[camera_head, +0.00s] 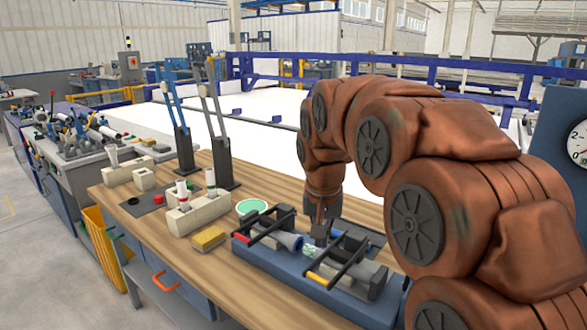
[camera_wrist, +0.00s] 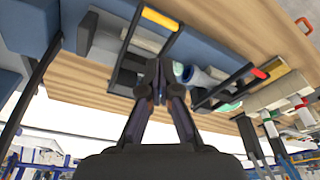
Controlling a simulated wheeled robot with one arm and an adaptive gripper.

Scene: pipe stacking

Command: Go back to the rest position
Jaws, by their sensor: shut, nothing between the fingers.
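My gripper (camera_wrist: 157,80) is shut, with its fingertips together and nothing between them in the wrist view. In the head view my brown arm reaches in from the right and bends down, and the gripper (camera_head: 322,230) hangs over the blue pipe fixture (camera_head: 300,275). The fixture has black clamp frames, one with a red end and one with a yellow end. A grey flared pipe (camera_head: 287,241) lies in its left clamp, and a grey pipe (camera_head: 368,274) lies in its right part. The gap between fingertips and fixture is hard to judge.
The wooden workbench (camera_head: 150,222) also holds a yellow sponge-like block (camera_head: 209,238), beige holders (camera_head: 198,215) with white pipe pieces, a green-rimmed disc (camera_head: 252,207) and two tall dark lever tools (camera_head: 222,170). A clock (camera_head: 577,143) on a blue panel stands at the right.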

